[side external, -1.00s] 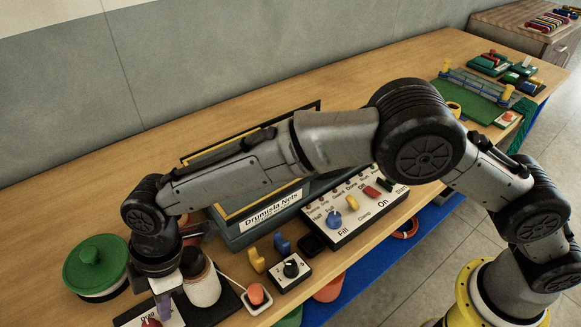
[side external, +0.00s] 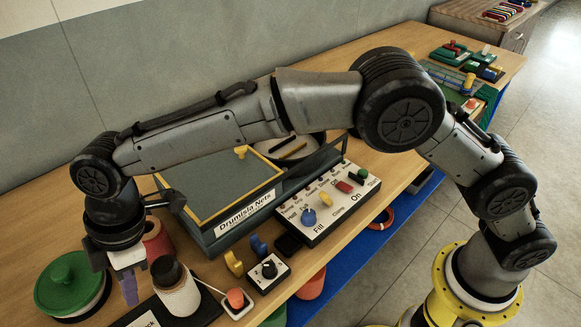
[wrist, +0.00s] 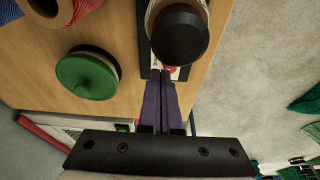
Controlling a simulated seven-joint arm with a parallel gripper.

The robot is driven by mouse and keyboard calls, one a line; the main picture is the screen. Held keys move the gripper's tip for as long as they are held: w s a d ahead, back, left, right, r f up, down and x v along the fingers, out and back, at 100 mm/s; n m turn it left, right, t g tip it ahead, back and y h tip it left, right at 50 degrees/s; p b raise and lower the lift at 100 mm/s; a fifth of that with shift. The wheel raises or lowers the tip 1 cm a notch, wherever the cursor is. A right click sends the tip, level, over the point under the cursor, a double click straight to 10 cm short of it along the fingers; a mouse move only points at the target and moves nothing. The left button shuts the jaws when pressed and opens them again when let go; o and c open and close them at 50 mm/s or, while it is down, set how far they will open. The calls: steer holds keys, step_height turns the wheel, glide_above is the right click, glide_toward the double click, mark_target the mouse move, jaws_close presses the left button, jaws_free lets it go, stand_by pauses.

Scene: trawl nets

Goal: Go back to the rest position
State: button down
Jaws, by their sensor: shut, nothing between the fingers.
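My gripper (side external: 130,290) is at the left end of the bench in the side external view, pointing down. Its purple fingers are together and empty. In the wrist view my gripper (wrist: 163,80) shows its fingers side by side, with a dark-capped spool (wrist: 178,35) just beyond the tips. The same white spool with the dark cap (side external: 178,290) stands to the right of my gripper in the side external view, apart from it. A round green-lidded pot (side external: 70,283) stands to its left.
A control panel (side external: 335,205) with knobs and switches and a framed tray labelled Drumisla Nets (side external: 235,200) stand mid-bench. A small knob box (side external: 268,272) and an orange button (side external: 236,298) sit near the front edge. A red spool (side external: 157,240) stands behind my gripper.

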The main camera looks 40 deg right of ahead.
steer(key=w+d+r+m+t+y, duration=0.1)
steer(key=w+d+r, duration=0.2)
steer(key=d+r, duration=0.45)
steer(key=w+d+r+m+t, duration=0.2)
steer(key=w+d+r, duration=0.2)
steer(key=d+r, duration=0.35)
steer(key=s+d+r+m+t+h, duration=0.1)
steer(key=s+d+r+m, duration=0.2)
steer(key=d, duration=0.6)
steer(key=s+d+r+m+t, duration=0.15)
steer(key=d+r, duration=0.25)
steer(key=d, duration=0.4)
steer(key=s+d+f+m+h, duration=0.2)
steer(key=s+d+m, duration=0.3)
steer(key=s+d, duration=0.8)
steer(key=s+d+f+m+h, duration=0.1)
steer(key=s+d+f+m, duration=0.2)
steer(key=s+f, duration=0.6)
steer(key=shift+d+f+m, duration=0.15)
steer(key=shift+f+m, duration=0.35)
steer(key=shift+m, duration=0.55)
